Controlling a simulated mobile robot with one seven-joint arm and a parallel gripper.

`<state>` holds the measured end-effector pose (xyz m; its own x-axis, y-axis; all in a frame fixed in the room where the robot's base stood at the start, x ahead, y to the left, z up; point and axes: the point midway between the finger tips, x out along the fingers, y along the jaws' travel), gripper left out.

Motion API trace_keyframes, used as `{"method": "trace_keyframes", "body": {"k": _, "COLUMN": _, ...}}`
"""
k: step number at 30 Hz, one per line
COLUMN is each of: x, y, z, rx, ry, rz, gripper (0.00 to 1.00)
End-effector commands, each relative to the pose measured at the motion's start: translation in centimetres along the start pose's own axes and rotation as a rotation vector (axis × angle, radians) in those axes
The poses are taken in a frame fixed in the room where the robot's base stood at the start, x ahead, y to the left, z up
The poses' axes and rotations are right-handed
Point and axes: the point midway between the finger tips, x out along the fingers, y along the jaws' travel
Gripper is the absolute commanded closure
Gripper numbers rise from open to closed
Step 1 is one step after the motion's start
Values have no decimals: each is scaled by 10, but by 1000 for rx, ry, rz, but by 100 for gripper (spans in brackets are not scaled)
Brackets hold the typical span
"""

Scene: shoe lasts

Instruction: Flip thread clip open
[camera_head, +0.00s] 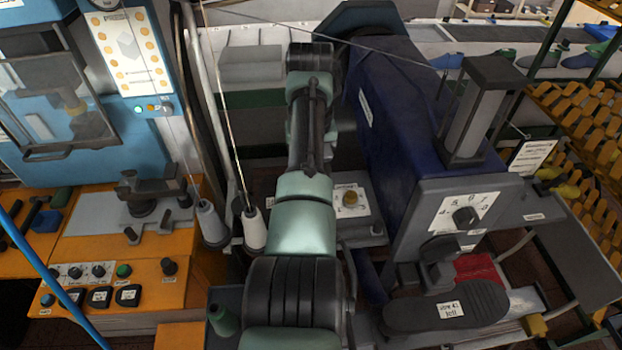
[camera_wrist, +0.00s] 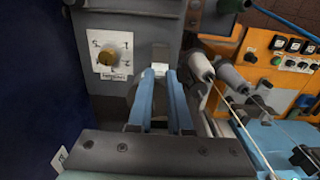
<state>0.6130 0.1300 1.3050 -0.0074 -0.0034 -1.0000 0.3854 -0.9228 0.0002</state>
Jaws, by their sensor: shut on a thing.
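The thread clip (camera_wrist: 160,53) shows in the wrist view as a small pale tab on the front of a dark grey machine body. My gripper (camera_wrist: 160,72) has two blue fingers reaching up to it. The fingertips are shut on the clip, one on either side, and cover part of it. I cannot tell the clip's angle clearly. In the head view, my arm hides the gripper and the clip.
A panel with a yellow knob (camera_wrist: 115,57) is left of the fingers; the knob also shows in the head view (camera_head: 350,198). Two thread spools (camera_wrist: 201,67) (camera_wrist: 232,78) stand close on the right with taut threads. A blue machine (camera_head: 385,130) is beside my arm.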

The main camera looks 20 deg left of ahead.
Motion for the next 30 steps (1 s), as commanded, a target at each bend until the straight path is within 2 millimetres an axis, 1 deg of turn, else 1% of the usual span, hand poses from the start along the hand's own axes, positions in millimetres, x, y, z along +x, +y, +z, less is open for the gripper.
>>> {"method": "trace_keyframes", "body": {"k": 11, "x": 2, "y": 0, "z": -2, "rx": 0, "ry": -51, "rz": 1, "gripper": 100}}
{"method": "trace_keyframes", "body": {"k": 26, "x": 2, "y": 0, "z": -2, "rx": -1, "ry": -56, "rz": 0, "gripper": 100}}
{"method": "trace_keyframes", "body": {"k": 27, "x": 2, "y": 0, "z": -2, "rx": -1, "ry": -56, "rz": 0, "gripper": 76}}
{"method": "trace_keyframes", "body": {"k": 29, "x": 2, "y": 0, "z": -3, "rx": -1, "ry": -56, "rz": 0, "gripper": 65}}
{"method": "trace_keyframes", "body": {"k": 30, "x": 2, "y": 0, "z": -3, "rx": -1, "ry": -55, "rz": 0, "gripper": 57}}
